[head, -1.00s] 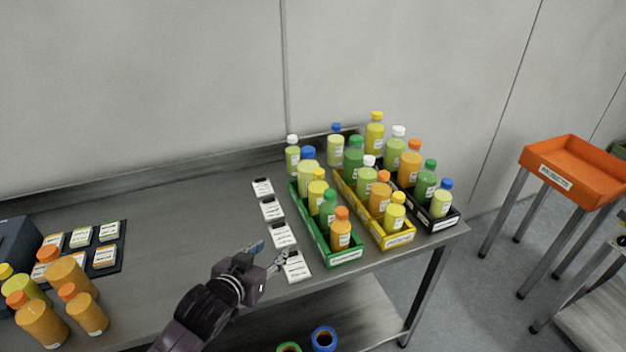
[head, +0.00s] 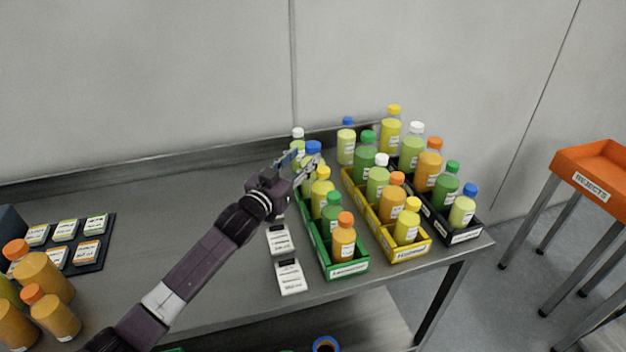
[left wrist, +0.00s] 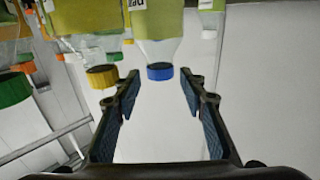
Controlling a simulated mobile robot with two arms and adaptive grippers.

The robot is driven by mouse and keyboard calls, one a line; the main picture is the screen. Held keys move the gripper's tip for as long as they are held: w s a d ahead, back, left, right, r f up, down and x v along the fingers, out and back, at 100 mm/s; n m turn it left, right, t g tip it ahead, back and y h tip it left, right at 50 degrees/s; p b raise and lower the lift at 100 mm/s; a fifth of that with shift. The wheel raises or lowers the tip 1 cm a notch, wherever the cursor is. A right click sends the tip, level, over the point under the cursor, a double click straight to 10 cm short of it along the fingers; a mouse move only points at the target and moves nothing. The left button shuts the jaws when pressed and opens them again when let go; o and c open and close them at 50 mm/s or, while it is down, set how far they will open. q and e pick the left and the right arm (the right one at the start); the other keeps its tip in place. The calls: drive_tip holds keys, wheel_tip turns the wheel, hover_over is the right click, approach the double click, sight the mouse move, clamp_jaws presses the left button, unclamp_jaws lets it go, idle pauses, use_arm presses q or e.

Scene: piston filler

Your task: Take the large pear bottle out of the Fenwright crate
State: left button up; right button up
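The green crate (head: 331,272) stands on the bench with a row of bottles; its front label is too small to read surely. At its back end stands a large yellow-green bottle with a blue cap (head: 313,147), partly hidden by my left gripper (head: 299,160). My left gripper is open beside it. In the left wrist view, which appears upside down, the blue cap (left wrist: 160,71) lies between and just beyond the open fingertips (left wrist: 160,82). The bottle's label there shows only part of a word. My right gripper is in neither view.
A yellow-capped bottle (head: 321,187) stands close in front, and a white-capped bottle (head: 298,142) stands behind. A yellow crate (head: 412,250) and a black crate (head: 466,236) are to the right. White cards (head: 279,241) lie left of the green crate. The bench's middle is clear.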

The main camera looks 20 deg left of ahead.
sight(309, 152)
use_arm(q)
drive_tip(key=shift+w+d+f, duration=0.1)
drive_tip(key=shift+w, duration=0.6)
drive_tip(key=w, duration=0.3)
drive_tip(key=shift+d, duration=0.35)
drive_tip(key=shift+w+d+p, duration=0.1)
drive_tip(key=shift+w+p, duration=0.2)
drive_tip(key=shift+w, duration=0.35)
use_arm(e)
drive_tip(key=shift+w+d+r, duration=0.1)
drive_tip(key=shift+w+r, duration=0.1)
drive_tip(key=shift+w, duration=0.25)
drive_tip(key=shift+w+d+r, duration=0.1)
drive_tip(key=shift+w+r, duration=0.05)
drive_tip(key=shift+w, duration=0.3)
use_arm(q)
drive_tip(key=shift+c, duration=0.5)
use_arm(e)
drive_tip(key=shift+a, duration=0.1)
use_arm(q)
clamp_jaws()
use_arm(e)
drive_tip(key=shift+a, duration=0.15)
